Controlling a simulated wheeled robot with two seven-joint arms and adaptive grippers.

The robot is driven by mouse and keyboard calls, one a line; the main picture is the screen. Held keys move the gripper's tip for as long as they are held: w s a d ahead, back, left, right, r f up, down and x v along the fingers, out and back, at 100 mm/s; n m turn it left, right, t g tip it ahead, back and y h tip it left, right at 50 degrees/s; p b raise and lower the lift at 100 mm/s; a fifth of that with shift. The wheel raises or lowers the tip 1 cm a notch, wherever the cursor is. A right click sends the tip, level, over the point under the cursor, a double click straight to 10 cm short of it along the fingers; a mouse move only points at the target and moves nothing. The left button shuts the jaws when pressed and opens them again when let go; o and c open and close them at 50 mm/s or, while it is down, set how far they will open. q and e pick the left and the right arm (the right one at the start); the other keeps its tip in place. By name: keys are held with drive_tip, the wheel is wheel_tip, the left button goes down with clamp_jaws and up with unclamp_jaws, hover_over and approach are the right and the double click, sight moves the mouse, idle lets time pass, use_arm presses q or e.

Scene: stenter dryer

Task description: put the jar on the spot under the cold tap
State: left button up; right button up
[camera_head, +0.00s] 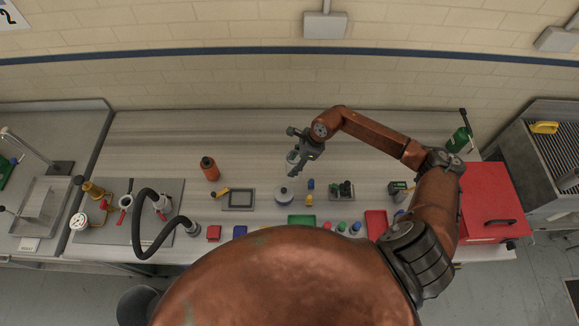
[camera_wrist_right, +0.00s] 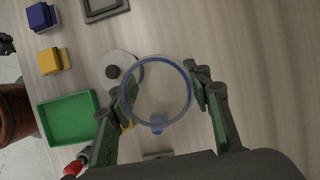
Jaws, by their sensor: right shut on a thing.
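My right gripper (camera_head: 297,160) is shut on a clear round jar (camera_wrist_right: 157,100) with a blue rim, which shows between its fingers in the right wrist view. In the head view the jar (camera_head: 292,156) is small, pale and partly hidden by the gripper. It seems to be above the back middle of the bench. I cannot tell which is the cold tap, and no spot is clear. My left gripper is not in view.
A red box (camera_head: 490,203) is right.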

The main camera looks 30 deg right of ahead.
sight(289, 170)
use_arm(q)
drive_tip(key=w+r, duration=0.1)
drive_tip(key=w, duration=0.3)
use_arm(e)
drive_tip(key=shift+s+a+f, duration=0.2)
drive_tip(key=shift+a+f, duration=0.1)
drive_tip(key=shift+f, duration=0.1)
drive_tip(key=x, duration=0.1)
drive_tip(key=p+x, duration=0.2)
drive_tip(key=x, duration=0.1)
drive_tip(key=shift+w+d, duration=0.15)
drive_tip(key=shift+d, duration=0.2)
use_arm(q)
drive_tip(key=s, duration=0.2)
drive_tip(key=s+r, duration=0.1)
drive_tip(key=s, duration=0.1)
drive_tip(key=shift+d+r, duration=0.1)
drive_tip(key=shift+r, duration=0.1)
use_arm(e)
drive_tip(key=shift+s+d+f, duration=0.1)
drive_tip(key=shift+s+f, duration=0.05)
drive_tip(key=shift+s, duration=0.05)
